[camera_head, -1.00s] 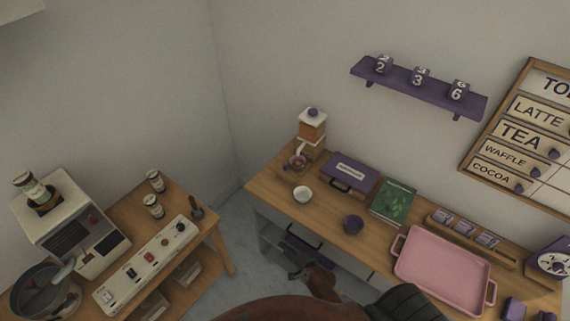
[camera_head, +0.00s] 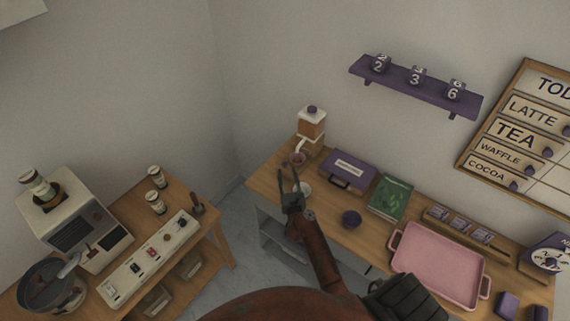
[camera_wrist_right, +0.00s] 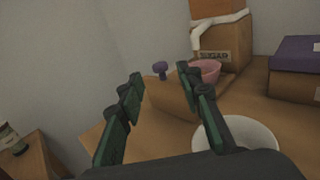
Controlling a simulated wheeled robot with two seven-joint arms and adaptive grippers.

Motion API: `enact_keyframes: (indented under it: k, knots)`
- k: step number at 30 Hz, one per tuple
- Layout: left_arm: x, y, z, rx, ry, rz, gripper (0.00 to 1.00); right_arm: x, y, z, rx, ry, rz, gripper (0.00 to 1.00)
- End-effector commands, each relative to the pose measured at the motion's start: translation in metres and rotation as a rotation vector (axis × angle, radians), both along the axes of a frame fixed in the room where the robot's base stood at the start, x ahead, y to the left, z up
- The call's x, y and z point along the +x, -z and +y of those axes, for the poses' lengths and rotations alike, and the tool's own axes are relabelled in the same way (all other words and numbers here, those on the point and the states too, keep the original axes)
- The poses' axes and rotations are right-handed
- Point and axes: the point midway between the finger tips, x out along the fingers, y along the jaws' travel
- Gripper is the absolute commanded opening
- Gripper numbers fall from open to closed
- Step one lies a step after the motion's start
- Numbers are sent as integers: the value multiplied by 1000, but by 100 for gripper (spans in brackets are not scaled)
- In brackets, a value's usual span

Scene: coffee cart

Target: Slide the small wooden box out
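A small wooden block-like form with a purple knob (camera_wrist_right: 160,69) shows between my fingers in the right wrist view; I take it as the small wooden box (camera_wrist_right: 178,97). It sits low in front of the wooden dispenser (camera_wrist_right: 222,45), beside a pink cup (camera_wrist_right: 208,71). In the head view the dispenser (camera_head: 311,128) stands at the counter's far left end; the box is hard to make out there. My right gripper (camera_head: 288,174) is open and empty, above the counter's left end. In the wrist view its fingers (camera_wrist_right: 158,90) point toward the box, apart from it. My left gripper is not in view.
A white bowl (camera_wrist_right: 240,134) sits close under the right finger. A second table (camera_head: 217,240) stands left, across a floor gap.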

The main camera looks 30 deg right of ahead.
Motion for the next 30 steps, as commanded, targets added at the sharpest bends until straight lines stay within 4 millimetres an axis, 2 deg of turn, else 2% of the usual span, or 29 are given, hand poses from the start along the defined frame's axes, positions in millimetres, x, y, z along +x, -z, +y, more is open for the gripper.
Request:
enact_keyframes:
  k: [6,12,23,30]
  knots:
    - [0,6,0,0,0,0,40,34,0,-14,-4,-2,0,33]
    - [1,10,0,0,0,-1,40,55,1,-22,-4,-2,1,33]
    - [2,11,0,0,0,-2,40,61,0,-25,-5,-3,1,33]
    - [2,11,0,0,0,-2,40,61,0,-25,-6,-3,1,18]
